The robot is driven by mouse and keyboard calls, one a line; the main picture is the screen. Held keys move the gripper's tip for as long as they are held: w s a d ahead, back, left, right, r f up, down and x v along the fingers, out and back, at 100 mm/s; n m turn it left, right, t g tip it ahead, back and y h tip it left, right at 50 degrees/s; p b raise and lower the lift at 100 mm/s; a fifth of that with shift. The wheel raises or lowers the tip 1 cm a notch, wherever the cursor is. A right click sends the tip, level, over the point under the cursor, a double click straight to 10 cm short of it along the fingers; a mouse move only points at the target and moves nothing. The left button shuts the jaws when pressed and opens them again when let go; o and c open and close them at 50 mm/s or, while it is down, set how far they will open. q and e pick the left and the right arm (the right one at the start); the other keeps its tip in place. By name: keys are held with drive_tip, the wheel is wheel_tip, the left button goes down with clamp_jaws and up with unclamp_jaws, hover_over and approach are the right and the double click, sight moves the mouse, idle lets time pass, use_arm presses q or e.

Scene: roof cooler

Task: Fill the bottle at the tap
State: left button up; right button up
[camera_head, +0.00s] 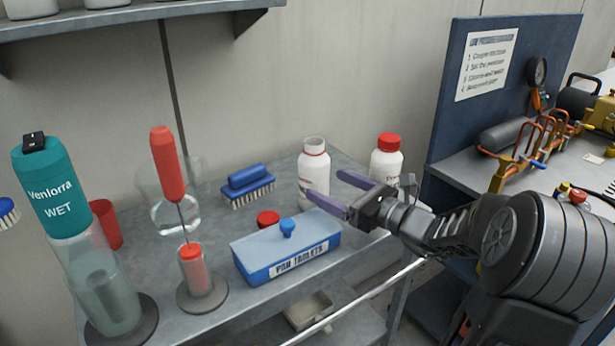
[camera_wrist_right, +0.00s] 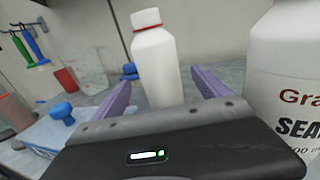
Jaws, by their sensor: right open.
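A white bottle (camera_head: 315,172) with a red ring at its neck stands upright on the grey bench; its top shows white, with no red cap on it. My right gripper (camera_head: 324,182) has purple fingers, is open and points at this bottle. In the right wrist view the bottle (camera_wrist_right: 157,66) stands ahead, lined up with the gap between the fingers (camera_wrist_right: 162,82). I cannot tell whether they touch it. A red cap (camera_head: 268,217) lies by the blue box. My left gripper is not in view. No tap can be made out.
A red-capped white bottle (camera_head: 386,160) stands close right of my gripper; its label fills the right of the wrist view (camera_wrist_right: 288,75). The blue box (camera_head: 262,262), brush (camera_head: 248,183), red-handled tool (camera_head: 167,165) and teal-topped container (camera_head: 46,190) stand leftward. A blue panel (camera_head: 447,130) rises at right.

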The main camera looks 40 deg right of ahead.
sight(306, 174)
drive_tip(key=shift+x, duration=1.3)
drive_tip(key=shift+x, duration=2.65)
drive_tip(key=shift+s+r, duration=0.1)
drive_tip(key=c, duration=1.5)
drive_tip(key=shift+r, duration=0.1)
